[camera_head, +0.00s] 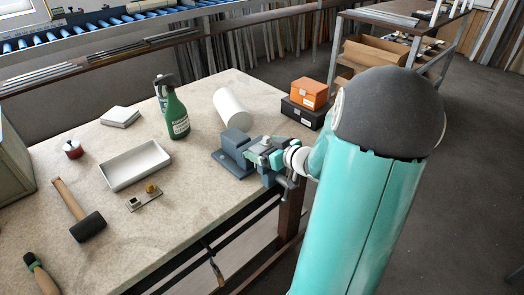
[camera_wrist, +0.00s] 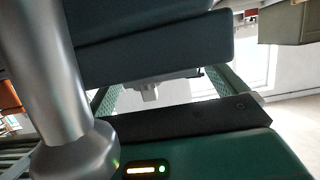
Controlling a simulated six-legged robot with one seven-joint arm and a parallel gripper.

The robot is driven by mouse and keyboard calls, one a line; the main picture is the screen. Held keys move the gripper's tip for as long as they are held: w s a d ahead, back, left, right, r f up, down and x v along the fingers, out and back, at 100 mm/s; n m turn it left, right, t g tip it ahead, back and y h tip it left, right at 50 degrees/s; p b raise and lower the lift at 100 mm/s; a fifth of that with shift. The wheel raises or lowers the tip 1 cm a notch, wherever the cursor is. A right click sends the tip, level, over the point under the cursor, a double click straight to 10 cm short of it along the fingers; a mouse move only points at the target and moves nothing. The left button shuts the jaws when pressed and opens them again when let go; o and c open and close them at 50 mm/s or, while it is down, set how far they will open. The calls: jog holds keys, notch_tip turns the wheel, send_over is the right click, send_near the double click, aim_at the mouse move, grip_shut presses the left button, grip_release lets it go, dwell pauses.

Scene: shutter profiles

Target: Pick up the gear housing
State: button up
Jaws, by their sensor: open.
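A small light grey part, seemingly the gear housing (camera_wrist: 149,90), shows in the wrist view between my two green fingers, below the blue-grey vise (camera_wrist: 155,55). My gripper (camera_wrist: 166,88) is open, with a finger on either side of the part; I cannot tell whether they touch it. In the head view my gripper (camera_head: 261,148) is at the blue-grey vise (camera_head: 232,146) on the bench's right edge. The grey part is hard to make out there, as my gripper and arm cover much of that spot.
On the bench (camera_head: 200,200) stand a white cylinder (camera_head: 230,106), a green spray bottle (camera_head: 175,115), an orange box (camera_head: 308,92) on a black case (camera_head: 302,115), and a white tray (camera_head: 136,166). A mallet (camera_head: 86,226) lies at left.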

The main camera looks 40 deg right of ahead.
jog(key=c, duration=1.3)
jog(key=shift+w+r, duration=0.1)
jog(key=shift+r, duration=0.2)
jog(key=shift+c, duration=0.2)
